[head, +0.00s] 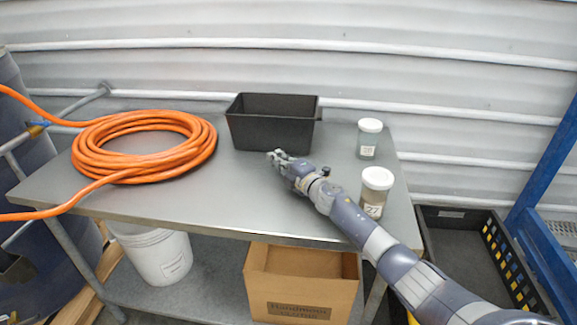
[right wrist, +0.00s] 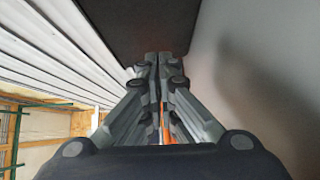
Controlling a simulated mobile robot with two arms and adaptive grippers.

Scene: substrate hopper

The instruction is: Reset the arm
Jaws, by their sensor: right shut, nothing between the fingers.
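My right arm (head: 352,222) reaches in from the lower right over the metal table. My right gripper (head: 277,156) is shut and empty, just in front of the black bin (head: 270,142). In the right wrist view the closed fingers (right wrist: 158,62) point toward a dark surface (right wrist: 140,25), which looks like the bin's side. I cannot tell whether the fingertips touch it. My left gripper does not show.
The metal table (head: 250,205) holds a coiled orange hose (head: 95,165) and two lidded jars, one at the back (head: 368,140) and one beside my arm (head: 376,190). A cardboard box (head: 300,285) and white bucket (head: 155,255) sit below. A blue frame (head: 550,165) stands right.

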